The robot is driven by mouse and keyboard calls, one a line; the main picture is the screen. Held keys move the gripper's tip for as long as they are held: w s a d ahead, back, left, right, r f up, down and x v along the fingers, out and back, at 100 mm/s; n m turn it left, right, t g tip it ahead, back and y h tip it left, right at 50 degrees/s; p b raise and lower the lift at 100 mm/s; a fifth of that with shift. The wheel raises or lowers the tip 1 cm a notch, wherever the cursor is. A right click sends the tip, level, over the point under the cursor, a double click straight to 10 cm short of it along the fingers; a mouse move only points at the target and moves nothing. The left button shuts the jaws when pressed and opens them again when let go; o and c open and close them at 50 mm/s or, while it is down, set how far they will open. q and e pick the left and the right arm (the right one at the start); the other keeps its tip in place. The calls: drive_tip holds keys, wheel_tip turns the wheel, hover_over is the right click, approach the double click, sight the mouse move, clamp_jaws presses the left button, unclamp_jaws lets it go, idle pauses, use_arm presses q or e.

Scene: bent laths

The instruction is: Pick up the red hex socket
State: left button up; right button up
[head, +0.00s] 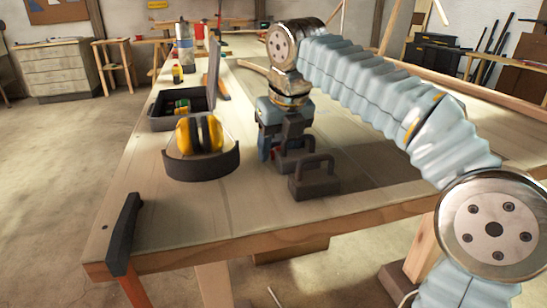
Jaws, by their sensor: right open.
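My right arm comes in from the right, and my right gripper (277,153) points down, low over the workbench (225,222). Its jaws are open. They are just behind a dark block with a handle (315,178), which partly hides the area around the fingertips. A second dark, slightly reddish handled block (292,155) shows behind the first, close to the fingers; I cannot tell if they touch it. My left gripper is not in view.
Yellow ear muffs (199,134) sit with a dark curved holder (201,166) left of the gripper. Behind is a dark tray (160,124) with small items. A dark clamp-like tool (123,234) is at the bench's front left corner.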

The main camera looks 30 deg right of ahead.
drive_tip(key=c, duration=0.8)
